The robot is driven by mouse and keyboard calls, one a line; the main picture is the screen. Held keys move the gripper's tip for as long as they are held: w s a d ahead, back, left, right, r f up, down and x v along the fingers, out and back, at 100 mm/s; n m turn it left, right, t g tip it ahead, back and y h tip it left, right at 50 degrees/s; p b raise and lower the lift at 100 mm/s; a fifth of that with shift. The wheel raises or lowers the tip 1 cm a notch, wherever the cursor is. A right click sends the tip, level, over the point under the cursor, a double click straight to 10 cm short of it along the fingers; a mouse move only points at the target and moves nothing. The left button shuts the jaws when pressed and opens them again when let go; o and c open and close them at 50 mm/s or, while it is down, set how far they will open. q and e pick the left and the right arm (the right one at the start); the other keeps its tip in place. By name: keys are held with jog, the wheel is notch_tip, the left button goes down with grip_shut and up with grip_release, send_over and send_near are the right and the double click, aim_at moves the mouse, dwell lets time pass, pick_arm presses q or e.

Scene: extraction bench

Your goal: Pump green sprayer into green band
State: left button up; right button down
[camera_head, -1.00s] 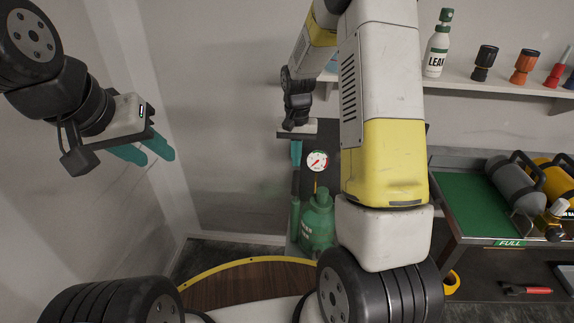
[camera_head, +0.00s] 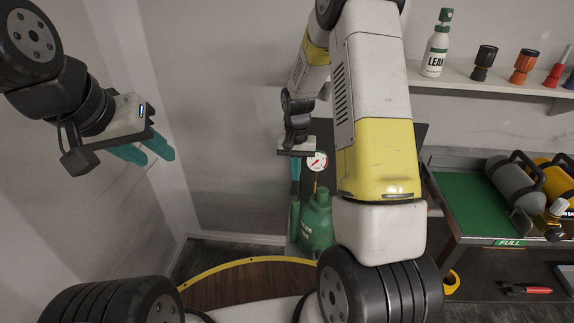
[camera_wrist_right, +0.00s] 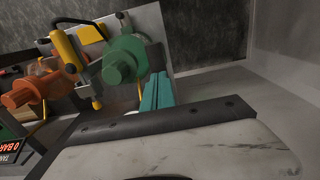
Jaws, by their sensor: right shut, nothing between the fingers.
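The green sprayer (camera_head: 316,225) stands upright at the centre, partly hidden by my right arm. Its round gauge (camera_head: 317,162) shows above it, a white face with red marking; I cannot read the needle against the green band. My left gripper (camera_head: 145,154) is open and empty at the left, away from the sprayer.
An orange sprayer (camera_wrist_right: 30,90) shows in the right wrist view. A cart with a green top (camera_head: 470,205) stands at right, holding a grey cylinder (camera_head: 516,185) and a yellow one (camera_head: 555,177). A shelf (camera_head: 465,82) holds a white bottle (camera_head: 436,50) and several nozzles.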

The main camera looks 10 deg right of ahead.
aim_at(296, 184)
jog(key=shift+f, duration=2.35)
jog(key=shift+r, duration=2.55)
jog(key=shift+f, duration=2.6)
jog(key=shift+r, duration=2.6)
